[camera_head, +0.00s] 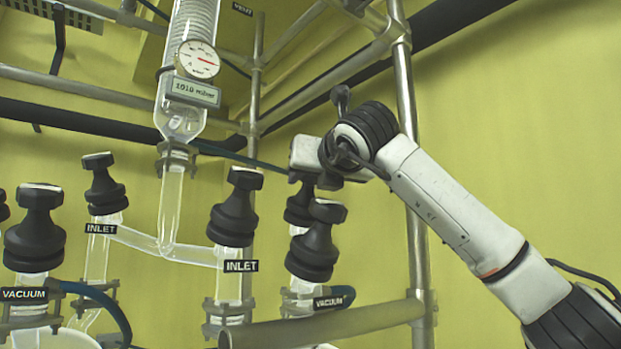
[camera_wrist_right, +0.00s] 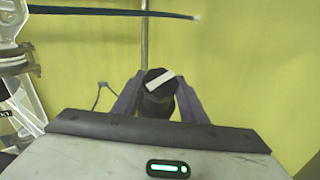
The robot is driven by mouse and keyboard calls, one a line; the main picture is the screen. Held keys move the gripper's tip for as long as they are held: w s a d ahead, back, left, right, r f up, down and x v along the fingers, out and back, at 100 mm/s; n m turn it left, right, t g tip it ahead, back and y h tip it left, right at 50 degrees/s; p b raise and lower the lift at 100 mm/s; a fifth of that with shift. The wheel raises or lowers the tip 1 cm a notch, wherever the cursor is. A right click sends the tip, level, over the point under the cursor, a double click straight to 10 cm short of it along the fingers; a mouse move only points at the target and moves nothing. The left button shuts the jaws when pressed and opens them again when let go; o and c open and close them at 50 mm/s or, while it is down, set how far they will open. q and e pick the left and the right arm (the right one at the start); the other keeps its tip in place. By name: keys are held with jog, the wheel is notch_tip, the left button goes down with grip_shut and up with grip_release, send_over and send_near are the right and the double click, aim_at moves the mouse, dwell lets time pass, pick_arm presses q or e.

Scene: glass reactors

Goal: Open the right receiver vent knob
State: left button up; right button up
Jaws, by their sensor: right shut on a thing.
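My right gripper (camera_head: 315,180) comes in from the right and is shut on a black knob (camera_head: 299,206), behind the right knob with the VACUUM label. I take the held knob for the right receiver vent knob; its own label does not show. In the right wrist view the knob (camera_wrist_right: 157,103) sits between the two fingers (camera_wrist_right: 158,100), with a slanted white bar on its top. The gripper hides the knob's top in the head view. My left gripper is not in view.
The right VACUUM knob (camera_head: 316,243) stands close in front of the held knob. The right INLET knob (camera_head: 233,212) is to its left. A metal post (camera_head: 411,150) rises behind my right arm, and a metal rail (camera_head: 330,325) crosses below.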

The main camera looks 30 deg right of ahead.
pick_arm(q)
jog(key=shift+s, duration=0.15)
pick_arm(e)
jog(key=shift+n, duration=0.3)
jog(key=shift+y, duration=0.4)
jog(key=shift+d+n+y+p, duration=0.1)
jog(key=shift+n+y+p, duration=0.2)
jog(key=shift+n+y, duration=0.6)
jog(key=n+y+p, duration=0.2)
jog(key=n, duration=0.1)
jog(key=n+y+p, duration=0.1)
jog(key=y, duration=0.1)
jog(key=shift+r, duration=0.25)
jog(key=n+y+p, duration=0.2)
jog(key=shift+n+p, duration=0.4)
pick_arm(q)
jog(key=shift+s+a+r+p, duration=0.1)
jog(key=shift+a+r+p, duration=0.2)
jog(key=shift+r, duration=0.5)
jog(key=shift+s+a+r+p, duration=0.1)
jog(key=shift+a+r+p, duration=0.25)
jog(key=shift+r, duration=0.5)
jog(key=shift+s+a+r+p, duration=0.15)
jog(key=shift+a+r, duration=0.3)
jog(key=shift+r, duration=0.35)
pick_arm(e)
jog(key=shift+f+n+g+y, duration=0.15)
jog(key=shift+n+g+y, duration=0.45)
jog(key=shift+n+y, duration=0.25)
